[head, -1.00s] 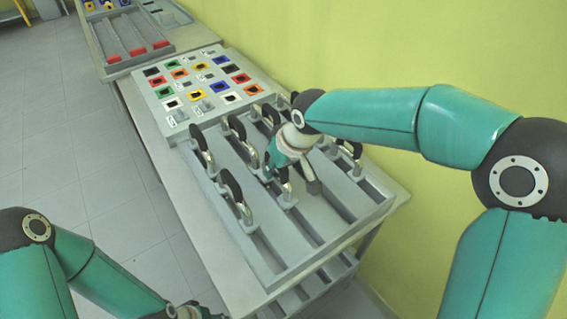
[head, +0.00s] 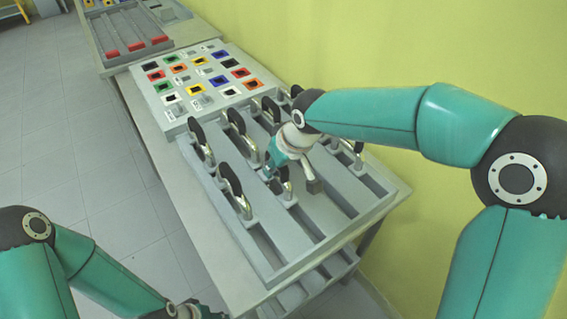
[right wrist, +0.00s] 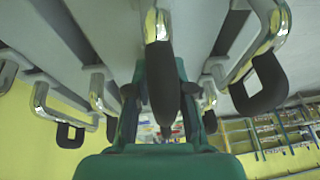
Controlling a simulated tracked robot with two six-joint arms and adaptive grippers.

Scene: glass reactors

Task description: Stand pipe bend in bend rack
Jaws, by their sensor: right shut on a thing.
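The bend rack (head: 318,213) is a grey slotted frame on the table. Several pipe bends stand in its slots, chrome with black ends, such as one at the left (head: 236,187) and one further back (head: 237,124). My right gripper (head: 270,170) reaches down over the middle of the rack. It is shut on the black end of a pipe bend (head: 285,190). In the right wrist view this bend (right wrist: 158,22) shows its black part between the fingers (right wrist: 163,105). I cannot tell whether its foot is fully seated. My left gripper (head: 200,312) is cut off at the bottom edge.
Neighbouring bends stand close on both sides of the right gripper. A board with coloured square sockets (head: 206,77) lies behind the rack. A grey tray with red blocks (head: 128,32) is at the far left. The rack's front slots are empty.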

